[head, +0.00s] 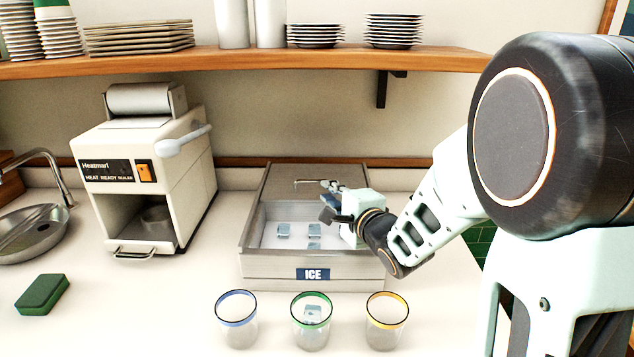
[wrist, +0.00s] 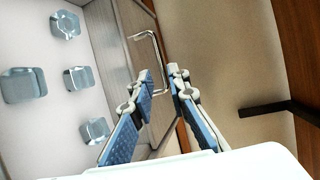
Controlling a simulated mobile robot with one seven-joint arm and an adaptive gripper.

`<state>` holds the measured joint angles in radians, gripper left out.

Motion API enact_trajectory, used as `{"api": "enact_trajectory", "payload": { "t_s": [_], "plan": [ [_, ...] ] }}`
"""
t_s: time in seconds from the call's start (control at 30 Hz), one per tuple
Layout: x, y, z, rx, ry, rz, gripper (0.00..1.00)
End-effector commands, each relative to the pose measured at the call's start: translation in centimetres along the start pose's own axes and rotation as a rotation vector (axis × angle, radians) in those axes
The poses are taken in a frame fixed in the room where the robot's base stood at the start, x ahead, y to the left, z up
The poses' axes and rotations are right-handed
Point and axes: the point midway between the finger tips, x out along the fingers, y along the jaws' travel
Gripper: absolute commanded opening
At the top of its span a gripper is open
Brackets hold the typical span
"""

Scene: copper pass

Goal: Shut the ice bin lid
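The ice bin (head: 312,268) is a pale box with a blue ICE label, standing on the counter. Its grey-brown lid (head: 285,183) is at the back, leaving the front part open with several ice cubes (head: 284,230) showing. A thin metal handle (head: 308,182) is on the lid; it also shows in the wrist view (wrist: 150,38). My gripper (head: 330,190) is over the bin's right side, close to the handle. In the wrist view its fingertips (wrist: 161,73) are a little apart, with the handle's end near the gap between them. I cannot tell whether they touch it.
Three glasses with blue (head: 236,322), green (head: 312,325) and yellow (head: 386,322) rims stand before the bin; the green-rimmed one holds an ice cube. A heat sealer (head: 130,195) stands left, with a sponge (head: 42,294) and sink (head: 32,232) farther left. A shelf (head: 250,60) hangs above.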

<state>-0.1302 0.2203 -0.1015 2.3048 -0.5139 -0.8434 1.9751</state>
Motion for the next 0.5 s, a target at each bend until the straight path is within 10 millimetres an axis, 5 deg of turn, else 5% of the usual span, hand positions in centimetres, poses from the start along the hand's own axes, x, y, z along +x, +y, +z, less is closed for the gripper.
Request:
{"api": "enact_trajectory", "payload": {
  "t_s": [0.5],
  "plan": [
    [8.3,0.0,-0.1,-0.002,0.002,0.002,0.15]
  ]
}}
